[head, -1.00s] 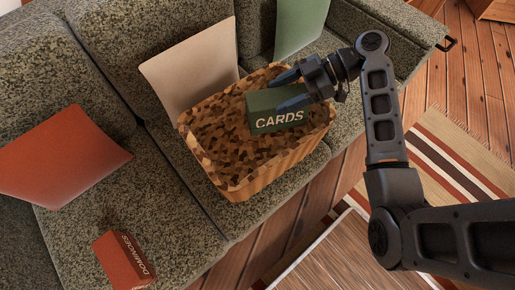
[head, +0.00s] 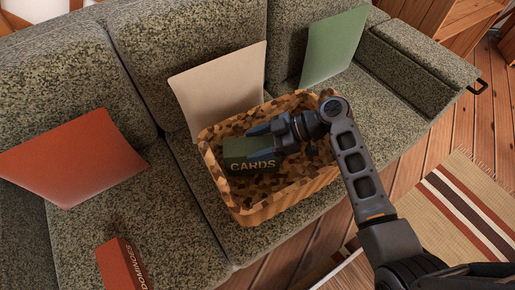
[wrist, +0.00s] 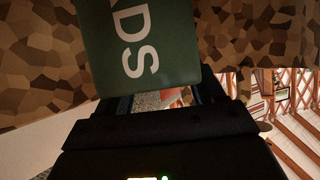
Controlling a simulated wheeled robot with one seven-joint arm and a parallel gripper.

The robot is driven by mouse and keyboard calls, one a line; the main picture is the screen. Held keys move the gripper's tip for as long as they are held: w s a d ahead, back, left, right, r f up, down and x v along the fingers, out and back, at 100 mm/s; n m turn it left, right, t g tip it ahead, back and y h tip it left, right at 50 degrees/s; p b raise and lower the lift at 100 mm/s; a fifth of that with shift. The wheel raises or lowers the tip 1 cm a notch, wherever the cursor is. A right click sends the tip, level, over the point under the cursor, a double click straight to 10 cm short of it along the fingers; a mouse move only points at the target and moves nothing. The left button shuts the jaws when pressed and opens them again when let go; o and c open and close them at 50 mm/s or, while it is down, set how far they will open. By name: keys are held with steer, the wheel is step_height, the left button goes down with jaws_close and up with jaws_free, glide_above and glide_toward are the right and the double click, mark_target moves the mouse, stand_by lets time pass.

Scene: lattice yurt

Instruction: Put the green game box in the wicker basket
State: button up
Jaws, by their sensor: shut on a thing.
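The green game box (head: 247,154), marked "CARDS", is between the fingers of my gripper (head: 262,140). My gripper is shut on it. The box is inside the opening of the wicker basket (head: 285,203), near its left side; I cannot tell whether it touches the basket's bottom. The basket has a patchy brown pattern and stands on the sofa seat. In the wrist view the box (wrist: 140,40) fills the top middle, with the basket wall (wrist: 40,70) behind it on both sides.
The green-grey sofa (head: 185,225) holds a red cushion (head: 70,155), a beige cushion (head: 222,90) and a green cushion (head: 335,45). A red dominoes box (head: 122,265) lies on the seat at the lower left. A striped rug (head: 450,205) covers the floor at right.

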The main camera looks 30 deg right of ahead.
steer(key=shift+f, duration=1.35)
steer(key=o, duration=1.7)
steer(key=shift+p+v, duration=0.9)
steer(key=shift+v, duration=2.95)
